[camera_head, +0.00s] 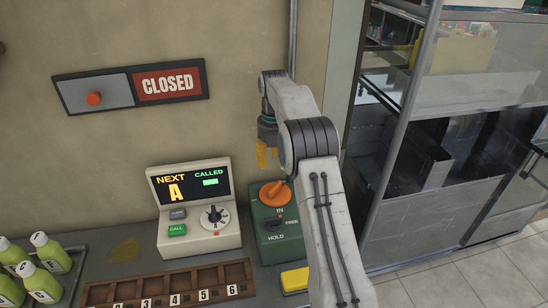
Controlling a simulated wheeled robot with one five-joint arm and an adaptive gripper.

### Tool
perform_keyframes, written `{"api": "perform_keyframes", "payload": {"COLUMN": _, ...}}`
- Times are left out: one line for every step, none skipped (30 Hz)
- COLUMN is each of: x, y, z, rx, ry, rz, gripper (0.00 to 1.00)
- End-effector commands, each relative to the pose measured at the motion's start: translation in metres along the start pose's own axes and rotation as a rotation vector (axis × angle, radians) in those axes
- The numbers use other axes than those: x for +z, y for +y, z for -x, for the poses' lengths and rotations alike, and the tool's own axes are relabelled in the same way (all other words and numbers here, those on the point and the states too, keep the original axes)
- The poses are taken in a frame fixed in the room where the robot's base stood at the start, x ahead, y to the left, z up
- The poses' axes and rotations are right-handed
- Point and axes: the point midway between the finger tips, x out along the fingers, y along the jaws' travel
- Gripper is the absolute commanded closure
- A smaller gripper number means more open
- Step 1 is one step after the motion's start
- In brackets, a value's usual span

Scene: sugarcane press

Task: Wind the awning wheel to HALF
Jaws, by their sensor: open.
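A green box (262,228) stands on the counter right of the call panel. I cannot tell whether the orange handle is the awning wheel, and I see no HALF mark. My gripper (264,155), with yellow fingers pointing down, is open and empty, above the orange handle in the picture and apart from it. My arm covers the right side of the green box.
A call panel (198,232) with a dial, a numbered wooden rack (180,283), several green bottles (45,253) and a yellow block (294,279) are on the counter. A CLOSED sign (167,84) with a red knob is on the wall. A glass-and-metal cabinet (445,160) stands right.

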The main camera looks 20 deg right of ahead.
Motion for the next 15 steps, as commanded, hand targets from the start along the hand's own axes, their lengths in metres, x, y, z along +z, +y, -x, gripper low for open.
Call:
{"api": "perform_keyframes", "payload": {"x": 0.0002, "y": 0.0002, "z": 0.0043, "rx": 0.001, "ry": -0.001, "rz": 0.000, "gripper": 0.54}}
{"api": "perform_keyframes", "payload": {"x": 0.0000, "y": 0.0001, "z": 0.0061, "rx": 0.000, "ry": 0.000, "rz": 0.000, "gripper": 0.54}}
{"api": "perform_keyframes", "payload": {"x": 0.0000, "y": 0.0001, "z": 0.0082, "rx": 0.001, "ry": -0.001, "rz": 0.000, "gripper": 0.54}}
{"api": "perform_keyframes", "payload": {"x": 0.0000, "y": 0.0001, "z": 0.0096, "rx": 0.001, "ry": -0.001, "rz": 0.000, "gripper": 0.54}}
{"api": "perform_keyframes", "payload": {"x": 0.0000, "y": 0.0000, "z": 0.0107, "rx": 0.001, "ry": -0.001, "rz": 0.000, "gripper": 0.54}}
{"api": "perform_keyframes", "payload": {"x": -0.0002, "y": -0.0002, "z": 0.0117, "rx": 0.000, "ry": 0.000, "rz": 0.000, "gripper": 0.54}}
{"api": "perform_keyframes", "payload": {"x": -0.0003, "y": -0.0003, "z": 0.0123, "rx": 0.000, "ry": 0.000, "rz": 0.000, "gripper": 0.54}}
{"api": "perform_keyframes", "payload": {"x": -0.0004, "y": -0.0003, "z": 0.0127, "rx": 0.000, "ry": 0.000, "rz": 0.000, "gripper": 0.54}}
{"api": "perform_keyframes", "payload": {"x": -0.0004, "y": -0.0003, "z": 0.0130, "rx": 0.000, "ry": 0.000, "rz": 0.000, "gripper": 0.54}}
{"api": "perform_keyframes", "payload": {"x": -0.0004, "y": -0.0004, "z": 0.0131, "rx": -0.001, "ry": 0.001, "rz": 0.000, "gripper": 0.54}}
{"api": "perform_keyframes", "payload": {"x": -0.0004, "y": -0.0004, "z": 0.0131, "rx": -0.001, "ry": 0.001, "rz": 0.000, "gripper": 0.54}}
{"api": "perform_keyframes", "payload": {"x": -0.0004, "y": -0.0004, "z": 0.0131, "rx": -0.001, "ry": 0.001, "rz": 0.000, "gripper": 0.54}}
{"api": "perform_keyframes", "payload": {"x": -0.0004, "y": -0.0004, "z": 0.0131, "rx": 0.000, "ry": 0.000, "rz": 0.000, "gripper": 0.54}}
{"api": "perform_keyframes", "payload": {"x": -0.0004, "y": -0.0004, "z": 0.0131, "rx": 0.000, "ry": 0.000, "rz": 0.000, "gripper": 0.54}}
{"api": "perform_keyframes", "payload": {"x": -0.0004, "y": -0.0004, "z": 0.0131, "rx": 0.000, "ry": 0.000, "rz": 0.000, "gripper": 0.54}}
